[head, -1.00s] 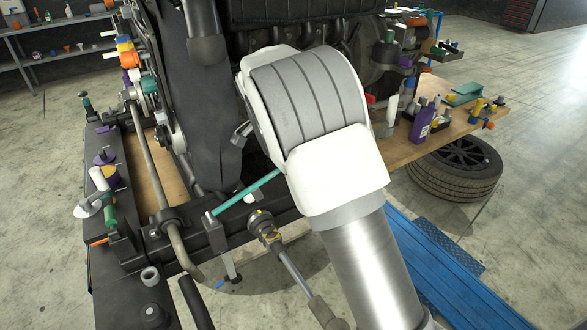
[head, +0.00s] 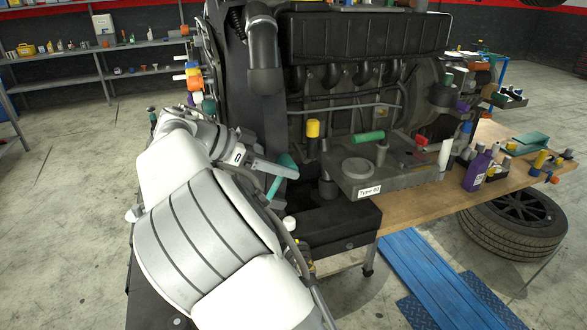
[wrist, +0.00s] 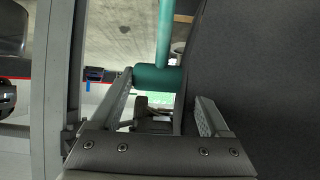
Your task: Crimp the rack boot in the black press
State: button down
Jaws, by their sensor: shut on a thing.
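My gripper (head: 262,166) is at the left of the engine. It is shut on a teal bar (head: 279,181). In the wrist view the teal bar (wrist: 158,76) lies across between my fingertips (wrist: 163,92), with a teal rod rising from it. A black block with a flat top (head: 335,222), possibly part of the black press, stands below and right of my gripper. I cannot make out the rack boot for certain. My arm hides much of the lower left.
The black engine (head: 365,70) stands behind. A grey tray labelled "Type 02" (head: 385,183) carries a green cylinder (head: 368,137). A purple bottle (head: 477,170) stands on the wooden bench (head: 430,207). A tyre (head: 515,217) and blue ramp (head: 425,270) lie at right. Open floor is at left.

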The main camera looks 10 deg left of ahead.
jog(key=shift+s+a+r, duration=0.2)
jog(key=shift+a, duration=0.15)
grip_release()
jog(key=p+v, duration=0.7)
jog(key=v, duration=1)
jog(key=shift+s+a+f, duration=0.25)
jog(key=shift+a, duration=0.05)
dwell(0.5)
